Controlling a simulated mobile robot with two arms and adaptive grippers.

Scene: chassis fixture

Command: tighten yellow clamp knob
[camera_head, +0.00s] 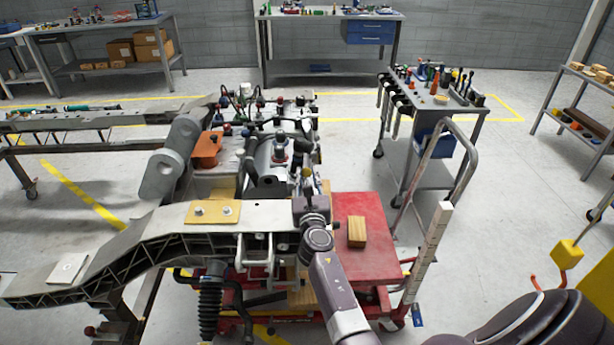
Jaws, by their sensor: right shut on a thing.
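The chassis fixture (150,235) fills the middle and left of the head view. A small yellow knob (307,173) shows on its right side, near the metal assembly. My right gripper (308,190) reaches in from the lower right, and its tip is at this yellow knob. It is shut on the knob, though its fingers are small and partly hidden by my own wrist. The clamp under the knob is hidden or too small to make out. My left gripper does not show.
A red cart (365,225) with a wooden block (357,232) stands right of the fixture. A tool trolley (432,95) stands behind it. A workbench (330,14) lines the back wall. The floor between cart and right shelf (583,110) is mostly free.

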